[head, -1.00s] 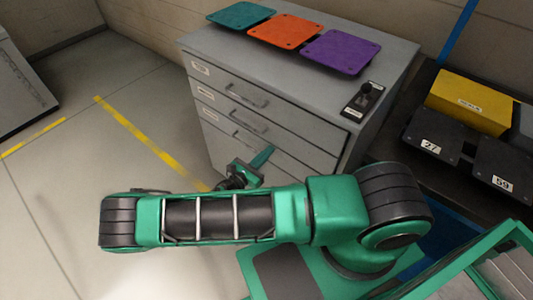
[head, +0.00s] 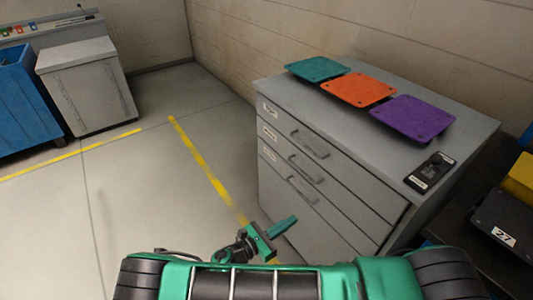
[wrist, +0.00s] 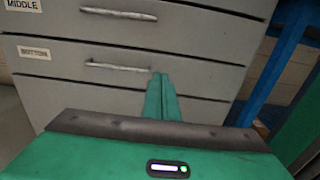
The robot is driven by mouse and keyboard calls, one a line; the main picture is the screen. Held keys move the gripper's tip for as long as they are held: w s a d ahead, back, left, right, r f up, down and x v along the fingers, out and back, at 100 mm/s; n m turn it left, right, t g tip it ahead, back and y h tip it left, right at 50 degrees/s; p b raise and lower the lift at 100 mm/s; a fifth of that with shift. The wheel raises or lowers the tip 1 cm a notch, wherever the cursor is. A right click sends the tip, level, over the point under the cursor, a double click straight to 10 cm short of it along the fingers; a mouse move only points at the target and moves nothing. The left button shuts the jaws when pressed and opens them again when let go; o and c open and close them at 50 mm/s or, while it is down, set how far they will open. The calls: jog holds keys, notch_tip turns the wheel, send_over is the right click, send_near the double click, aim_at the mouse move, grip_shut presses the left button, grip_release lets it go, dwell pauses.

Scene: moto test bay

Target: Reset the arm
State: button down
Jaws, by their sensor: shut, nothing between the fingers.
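My green gripper (head: 284,228) is in front of the lower drawers of the grey cabinet (head: 340,205). Its fingers are together and hold nothing. In the wrist view the gripper (wrist: 161,82) points at the cabinet front, just below and right of the bottom drawer's handle (wrist: 118,67). I cannot tell whether the fingertips touch the front. The drawers look closed.
Teal (head: 318,69), orange (head: 358,89) and purple (head: 412,117) plates lie on the cabinet top, with a black switch box (head: 430,172) near its front right. A dark bench with a yellow block (head: 520,178) stands at right. Open floor with yellow lines lies left.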

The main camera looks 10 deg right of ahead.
jog(key=shift+r, duration=0.1)
jog(key=w+d+r+m+g+y, duration=0.1)
jog(key=d+r+m+g+y, duration=0.35)
jog(key=r+m, duration=0.35)
jog(key=w+d+r+m+g+y, duration=0.1)
jog(key=d+r+m+g+y, duration=0.25)
jog(key=r+m+y, duration=0.5)
jog(key=s+d+r+m+t+y, duration=0.2)
jog(key=s+d+r+m, duration=0.15)
jog(key=r, duration=0.65)
jog(key=s+d+r+m+t+y, duration=0.1)
jog(key=s+d+r+m+t, duration=0.2)
jog(key=r, duration=0.8)
jog(key=s+d+f+m+g, duration=0.1)
jog(key=s+d+m+g, duration=0.1)
jog(key=s+d, duration=0.3)
jog(key=s+d+m+g, duration=0.2)
jog(key=s+d+m, duration=0.2)
jog(key=s, duration=0.9)
jog(key=shift+d+f+m+g, duration=0.3)
jog(key=shift+d+f+g, duration=0.1)
